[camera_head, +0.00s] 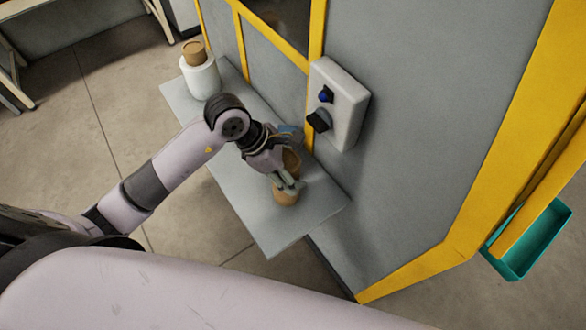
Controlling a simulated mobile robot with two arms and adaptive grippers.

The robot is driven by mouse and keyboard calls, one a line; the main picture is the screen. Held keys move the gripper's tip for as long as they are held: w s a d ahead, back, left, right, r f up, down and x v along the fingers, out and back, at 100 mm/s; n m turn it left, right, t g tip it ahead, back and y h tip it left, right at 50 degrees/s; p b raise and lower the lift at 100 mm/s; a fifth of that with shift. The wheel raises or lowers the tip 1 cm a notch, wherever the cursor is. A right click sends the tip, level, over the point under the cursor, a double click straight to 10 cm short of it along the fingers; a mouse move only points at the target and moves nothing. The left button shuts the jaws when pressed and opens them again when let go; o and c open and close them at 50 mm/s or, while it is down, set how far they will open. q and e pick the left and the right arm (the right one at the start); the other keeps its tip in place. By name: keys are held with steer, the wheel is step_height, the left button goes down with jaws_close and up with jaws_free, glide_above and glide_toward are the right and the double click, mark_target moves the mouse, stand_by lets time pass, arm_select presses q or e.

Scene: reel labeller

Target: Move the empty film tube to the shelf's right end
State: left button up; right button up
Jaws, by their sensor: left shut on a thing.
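The empty film tube (287,195) is a brown cardboard cylinder near the right end of the grey shelf (270,233). It looks upright, and its base seems to be at the shelf surface, though I cannot tell whether it rests there. My left gripper (290,184) is shut on the tube, and its fingers hide part of the tube's side. My right gripper is not in view.
A white film roll on a brown core (200,77) stands at the shelf's far left end. A grey control box (343,108) with dark knobs sticks out from the machine wall behind the shelf. A teal bin (530,240) hangs at the far right.

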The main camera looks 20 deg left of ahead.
arm_select(q)
steer(key=shift+f, duration=0.1)
steer(key=o, duration=0.8)
steer(key=shift+f, duration=0.1)
steer(key=o, duration=0.6)
